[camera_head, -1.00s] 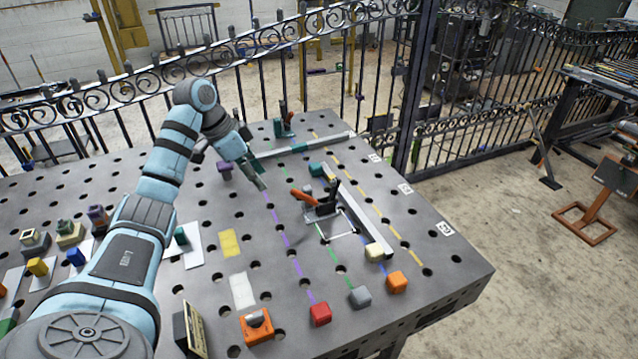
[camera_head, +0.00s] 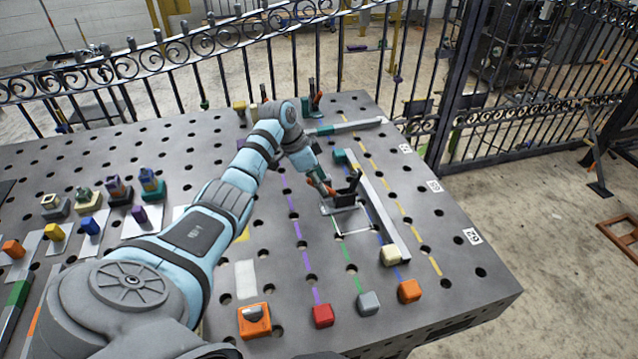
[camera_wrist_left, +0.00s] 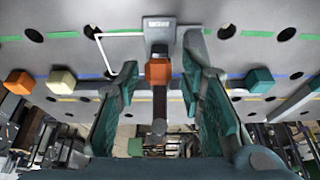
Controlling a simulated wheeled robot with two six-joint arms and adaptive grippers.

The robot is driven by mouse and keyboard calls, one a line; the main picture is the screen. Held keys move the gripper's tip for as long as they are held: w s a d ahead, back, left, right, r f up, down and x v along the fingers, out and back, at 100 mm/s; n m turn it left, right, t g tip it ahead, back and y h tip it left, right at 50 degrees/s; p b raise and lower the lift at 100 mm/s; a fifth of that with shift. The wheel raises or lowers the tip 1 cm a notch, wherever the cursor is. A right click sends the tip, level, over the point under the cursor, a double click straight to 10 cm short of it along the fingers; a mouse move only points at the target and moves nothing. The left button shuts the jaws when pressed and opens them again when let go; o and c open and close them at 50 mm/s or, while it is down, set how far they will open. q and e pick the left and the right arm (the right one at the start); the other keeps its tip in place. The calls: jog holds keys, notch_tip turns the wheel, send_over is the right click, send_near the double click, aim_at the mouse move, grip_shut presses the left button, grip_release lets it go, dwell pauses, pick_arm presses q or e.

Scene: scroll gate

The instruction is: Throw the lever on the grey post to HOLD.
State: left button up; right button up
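The fingers are open. A small label plate (camera_wrist_left: 158,22) sits beyond the handle; its lettering cannot be read. My right gripper is not in view.
A long grey bar (camera_head: 385,215) lies right of the lever. Red (camera_head: 323,316), grey (camera_head: 368,303), orange (camera_head: 409,291) and cream (camera_head: 391,256) blocks sit at the front. Another upright lever (camera_head: 315,97) stands at the back, before the iron fence (camera_head: 200,45).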

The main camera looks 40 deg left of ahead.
pick_arm(q)
jog(key=shift+w+f, duration=0.1)
jog(key=shift+f, duration=0.25)
jog(key=shift+s+r, duration=0.15)
jog(key=shift+s, duration=0.1)
jog(key=shift+c, duration=0.6)
grip_shut()
